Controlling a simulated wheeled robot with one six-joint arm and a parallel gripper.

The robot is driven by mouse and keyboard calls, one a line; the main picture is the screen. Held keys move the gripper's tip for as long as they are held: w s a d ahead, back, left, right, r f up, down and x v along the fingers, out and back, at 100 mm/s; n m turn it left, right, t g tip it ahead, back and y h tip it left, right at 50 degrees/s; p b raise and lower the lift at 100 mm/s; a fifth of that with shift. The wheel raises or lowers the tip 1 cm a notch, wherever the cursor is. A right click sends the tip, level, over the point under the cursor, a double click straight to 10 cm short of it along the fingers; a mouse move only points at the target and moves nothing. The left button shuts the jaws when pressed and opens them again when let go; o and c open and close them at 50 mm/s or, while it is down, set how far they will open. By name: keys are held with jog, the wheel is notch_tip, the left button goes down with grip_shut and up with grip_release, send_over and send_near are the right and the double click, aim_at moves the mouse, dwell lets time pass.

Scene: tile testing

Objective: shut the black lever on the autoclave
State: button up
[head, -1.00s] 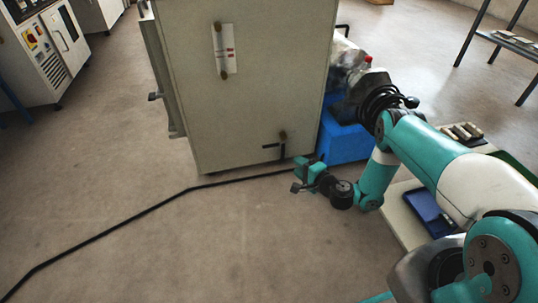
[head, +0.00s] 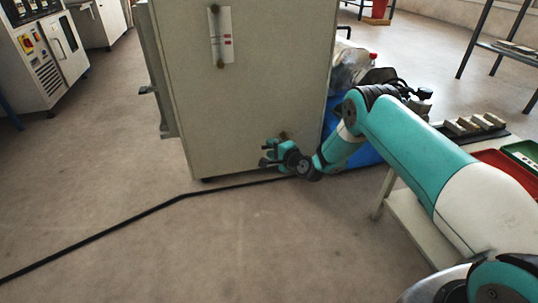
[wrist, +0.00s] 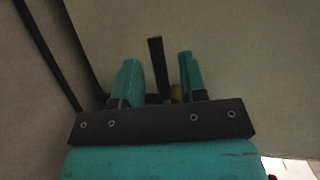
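The autoclave (head: 255,95) is a large grey-beige cabinet in the middle of the head view. Its black lever (wrist: 156,62) shows in the wrist view as a dark bar between my fingers, with a gap on each side. A small yellowish fitting (wrist: 176,93) sits beside the lever, partly behind the right finger. My gripper (wrist: 159,58) is open, its two teal fingers straddling the lever. In the head view my gripper (head: 267,152) is at the cabinet's lower front, covering most of the lever; a brownish knob (head: 283,135) shows just above it.
A black cable (head: 120,225) runs along the floor to the cabinet's base. A blue box (head: 364,156) stands behind my arm at the right. A low table (head: 400,205) with trays and blocks is at the right. The floor at left is open.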

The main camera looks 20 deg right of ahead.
jog(key=shift+b+x, duration=0.35)
jog(key=shift+x, duration=0.7)
grip_shut()
